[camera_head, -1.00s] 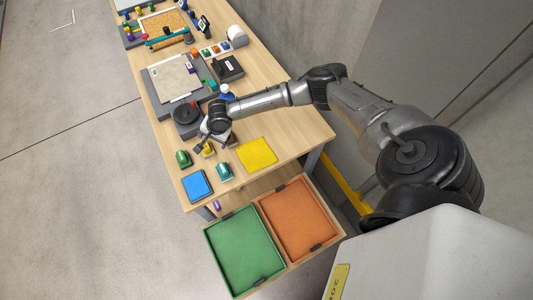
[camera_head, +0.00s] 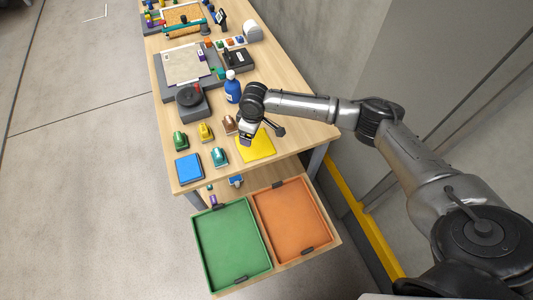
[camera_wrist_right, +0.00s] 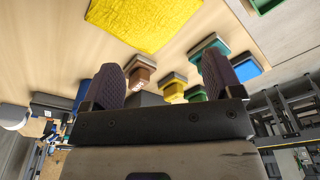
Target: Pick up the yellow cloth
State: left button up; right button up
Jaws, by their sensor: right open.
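The yellow cloth (camera_head: 259,149) lies flat on the wooden table near its front right corner. It also shows at the top of the right wrist view (camera_wrist_right: 140,22), wrinkled and beyond the fingers. My right gripper (camera_head: 247,138) hangs over the cloth's left edge and hides a little of it. In the right wrist view its two dark ribbed fingers (camera_wrist_right: 163,80) are spread wide with nothing held between them. It appears apart from the cloth. My left gripper is not in view.
Left of the cloth stand several coloured stamp-like blocks, including a teal one (camera_head: 219,157), and a blue pad (camera_head: 188,167). A blue bottle (camera_head: 232,88) stands behind the gripper. Green (camera_head: 197,243) and orange (camera_head: 327,226) trays sit below the table's front edge.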

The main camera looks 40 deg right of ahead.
aim_at(258, 151)
jog(key=f+n+b, duration=0.2)
jog(key=n+b, duration=0.1)
jog(key=n, duration=0.1)
jog(key=s+f+n+b, duration=0.1)
jog(key=f+n+b, duration=0.2)
jog(key=n, duration=0.2)
jog(key=s+d+f+n+g+b, duration=0.1)
jog(key=f+n+b, duration=0.2)
jog(key=n, duration=0.1)
jog(key=shift+n+h+b, duration=0.3)
jog(key=shift+f, duration=1.1)
jog(key=shift+d, duration=0.1)
jog(key=c, duration=0.5)
jog(key=c, duration=0.6)
jog(key=c, duration=0.3)
